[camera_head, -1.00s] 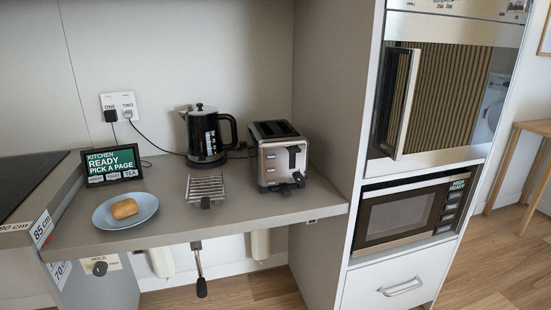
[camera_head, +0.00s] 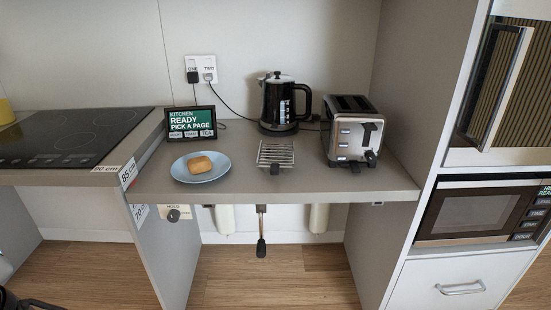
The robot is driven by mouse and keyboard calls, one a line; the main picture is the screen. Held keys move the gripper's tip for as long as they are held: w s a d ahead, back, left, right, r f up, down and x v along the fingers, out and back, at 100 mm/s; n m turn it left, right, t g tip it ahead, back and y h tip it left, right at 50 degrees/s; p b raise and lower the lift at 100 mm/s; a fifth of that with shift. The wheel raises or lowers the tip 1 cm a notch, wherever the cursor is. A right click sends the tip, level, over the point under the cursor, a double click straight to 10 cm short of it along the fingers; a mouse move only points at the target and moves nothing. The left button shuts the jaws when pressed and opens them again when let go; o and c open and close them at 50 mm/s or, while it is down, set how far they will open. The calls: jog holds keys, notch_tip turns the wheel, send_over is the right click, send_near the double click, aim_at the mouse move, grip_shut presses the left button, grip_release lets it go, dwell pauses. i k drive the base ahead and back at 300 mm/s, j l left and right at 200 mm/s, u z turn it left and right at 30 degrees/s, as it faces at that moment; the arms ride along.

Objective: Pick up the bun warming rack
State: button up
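The bun warming rack (camera_head: 275,154) is a small silver wire rack with a dark grip at its front. It lies on the grey counter (camera_head: 330,188), between the blue plate and the toaster, in front of the kettle. Nothing rests on it. My gripper is not clearly in view; a dark shape at the bottom left corner is too cut off to identify.
A blue plate (camera_head: 187,177) with a bun (camera_head: 201,165) is left of the rack. A toaster (camera_head: 352,130) stands close on its right, a black kettle (camera_head: 280,103) behind. A screen (camera_head: 191,122) and hob (camera_head: 70,137) are further left. A crank handle (camera_head: 261,247) hangs below the counter edge.

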aim_at(274, 167)
jog(key=i, duration=0.85)
